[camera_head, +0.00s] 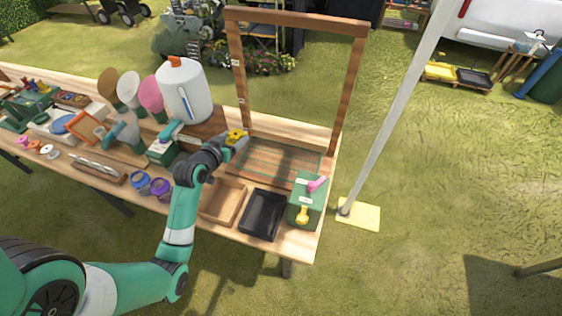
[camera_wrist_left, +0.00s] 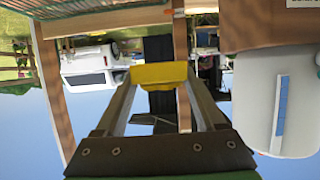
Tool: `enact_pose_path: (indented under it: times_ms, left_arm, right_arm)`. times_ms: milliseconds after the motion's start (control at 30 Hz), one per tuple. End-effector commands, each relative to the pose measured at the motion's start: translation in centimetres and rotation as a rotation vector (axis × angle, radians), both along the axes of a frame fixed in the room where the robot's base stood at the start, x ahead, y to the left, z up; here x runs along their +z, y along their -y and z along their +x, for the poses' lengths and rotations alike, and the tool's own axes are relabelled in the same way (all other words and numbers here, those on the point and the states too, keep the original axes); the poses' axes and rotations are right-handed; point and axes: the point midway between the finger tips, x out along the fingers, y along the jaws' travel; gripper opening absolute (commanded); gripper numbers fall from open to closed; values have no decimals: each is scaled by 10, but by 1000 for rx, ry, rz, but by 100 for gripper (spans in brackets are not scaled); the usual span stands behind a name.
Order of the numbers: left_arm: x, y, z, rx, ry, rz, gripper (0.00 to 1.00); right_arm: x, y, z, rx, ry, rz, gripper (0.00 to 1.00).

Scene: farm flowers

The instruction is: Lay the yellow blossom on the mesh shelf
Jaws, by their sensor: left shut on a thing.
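The yellow blossom (camera_head: 235,134) is held at the tip of my left gripper (camera_head: 232,140). In the left wrist view, the yellow blossom (camera_wrist_left: 158,75) spans the gap between the two fingertips, and the fingers are shut on it. The mesh shelf (camera_head: 275,163) lies at the foot of the wooden frame at the table's right end. In the head view the blossom appears near the shelf's back-left corner; its exact height above the shelf is hard to tell. The mesh also shows at the top left of the left wrist view (camera_wrist_left: 95,22). My right gripper is out of view.
The wooden frame (camera_head: 238,80) rises around the shelf's back. A white tank (camera_head: 183,95) stands left of the gripper. A wooden tray (camera_head: 224,202), a black tray (camera_head: 263,215) and a green box (camera_head: 304,205) stand in front of the shelf. The shelf's middle looks clear.

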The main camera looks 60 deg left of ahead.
Motion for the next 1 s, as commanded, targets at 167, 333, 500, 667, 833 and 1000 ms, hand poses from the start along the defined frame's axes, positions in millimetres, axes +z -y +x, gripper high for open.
enact_pose_path:
  times_ms: [167,333,500,667,833,1000]
  left_arm:
    - [-18,14,31,-10,-2,-1,18]
    - [-41,34,77,-11,-1,1,18]
    - [-77,47,107,-6,-3,0,18]
    - [-90,52,120,-3,0,0,18]
    - [-92,53,122,-3,1,-1,18]
    - [-119,56,128,-2,-3,-1,18]
  right_arm:
    - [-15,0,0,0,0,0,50]
    - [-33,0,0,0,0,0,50]
    - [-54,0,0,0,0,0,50]
    - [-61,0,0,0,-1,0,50]
    - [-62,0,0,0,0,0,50]
    - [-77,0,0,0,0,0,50]
